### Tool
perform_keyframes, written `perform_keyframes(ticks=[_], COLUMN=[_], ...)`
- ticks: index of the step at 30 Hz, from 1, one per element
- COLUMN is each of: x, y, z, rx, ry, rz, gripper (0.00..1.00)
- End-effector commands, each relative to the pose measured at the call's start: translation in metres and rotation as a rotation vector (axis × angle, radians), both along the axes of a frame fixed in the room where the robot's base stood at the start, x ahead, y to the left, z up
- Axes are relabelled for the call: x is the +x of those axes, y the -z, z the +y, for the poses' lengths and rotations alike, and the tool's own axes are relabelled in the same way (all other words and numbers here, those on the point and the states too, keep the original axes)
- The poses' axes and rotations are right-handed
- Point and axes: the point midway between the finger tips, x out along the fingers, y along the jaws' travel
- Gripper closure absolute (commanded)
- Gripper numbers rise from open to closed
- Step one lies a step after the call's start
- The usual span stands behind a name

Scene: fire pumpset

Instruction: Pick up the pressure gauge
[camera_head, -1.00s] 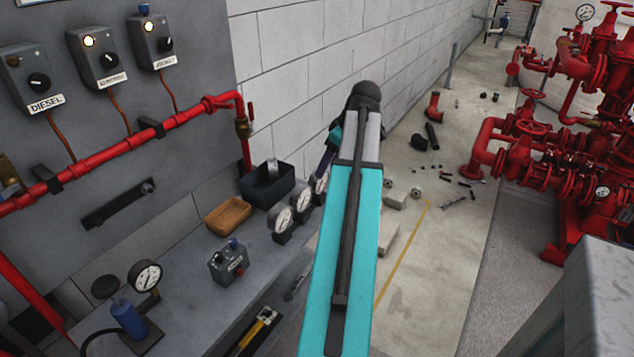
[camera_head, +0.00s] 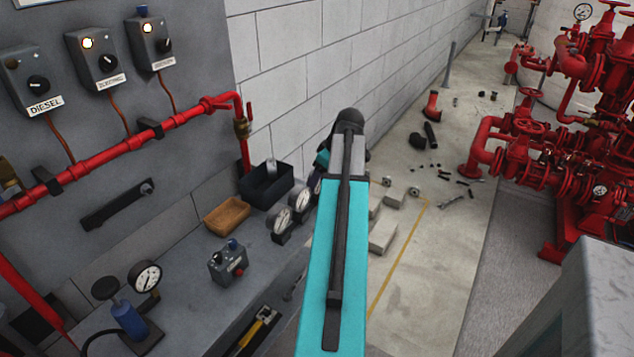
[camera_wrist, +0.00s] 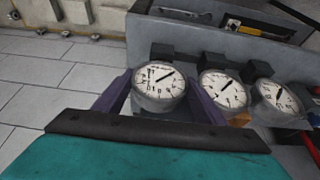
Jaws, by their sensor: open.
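Several round white-faced pressure gauges stand in a row on the grey bench. In the wrist view one gauge (camera_wrist: 158,82) sits between the two purple fingers of my gripper (camera_wrist: 160,88). The gripper is open, with a finger on each side of it; I cannot tell whether either finger touches it. Two more gauges, a middle one (camera_wrist: 224,90) and an outer one (camera_wrist: 277,95), stand to the right. In the head view two gauges show, a nearer one (camera_head: 282,224) and a farther one (camera_head: 301,198); my arm hides the gauge at the gripper.
A black bin (camera_head: 266,186), a wooden tray (camera_head: 227,216) and a grey switch box (camera_head: 228,264) stand on the bench (camera_head: 190,285). Another gauge (camera_head: 147,275) is mounted beside a blue pump at the front left. Red pipework (camera_head: 550,160) and floor debris lie to the right.

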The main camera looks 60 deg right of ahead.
Motion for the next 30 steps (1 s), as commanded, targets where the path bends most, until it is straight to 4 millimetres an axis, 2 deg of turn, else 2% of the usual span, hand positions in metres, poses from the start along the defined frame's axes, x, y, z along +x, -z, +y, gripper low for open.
perform_keyframes(ticks=[11,24,30], x=[0.002,0.019,0.022], y=[0.004,0.040,0.047], z=[0.000,0.000,0.000], rx=[0.001,0.001,0.000], ry=[-0.001,-0.003,-0.002], rz=[0.000,0.000,0.000], gripper=[0.36,0.36,0.36])
